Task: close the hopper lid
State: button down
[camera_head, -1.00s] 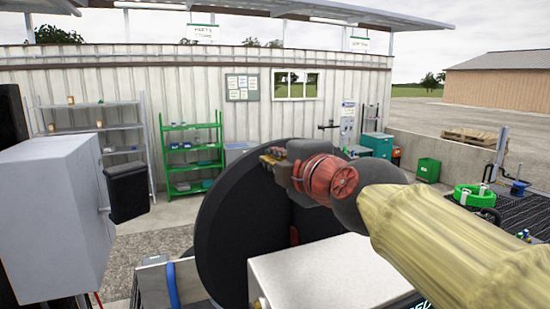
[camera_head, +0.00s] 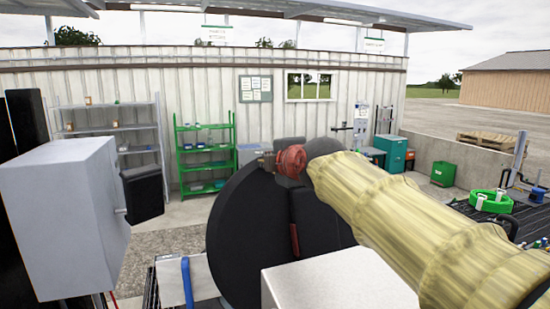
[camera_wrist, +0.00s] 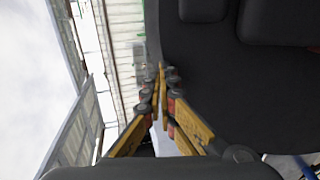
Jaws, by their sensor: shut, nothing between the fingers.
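The hopper lid is most likely the large black round disc (camera_head: 240,240), which stands steeply raised in the middle of the head view. A dark raised bar with a small red part runs up its face. It also fills the right of the wrist view (camera_wrist: 250,100). My gripper is at the lid's upper edge; in the head view its fingers are mostly hidden past the red wrist joint. In the wrist view my gripper (camera_wrist: 160,76) is shut and empty, its tips close beside the lid's edge. I cannot tell whether they touch. The hopper's opening is hidden.
A pale box (camera_head: 340,280) stands in front of the lid. A grey cabinet (camera_head: 65,215) is close on the left. A green shelf (camera_head: 205,150) and a grey shelf (camera_head: 115,127) stand by the far wall. A green ring-shaped part (camera_head: 490,201) lies at the right.

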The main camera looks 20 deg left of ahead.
jog(key=w+a+f+g+h+p, duration=0.1)
jog(key=w+a+f+p, duration=0.3)
jog(key=w+a+f, duration=0.3)
jog(key=w+a+f+g+p, duration=0.1)
jog(key=w+a+f+p, duration=0.3)
jog(key=w+a+f, duration=0.3)
jog(key=shift+w+a+f+h+p, duration=0.35)
jog(key=shift+w+f, duration=1.15)
jog(key=shift+w, duration=1.05)
jog(key=shift+d, duration=0.1)
jog(key=v, duration=1.2)
jog(key=shift+w+r, duration=0.15)
jog(key=shift+r, duration=0.1)
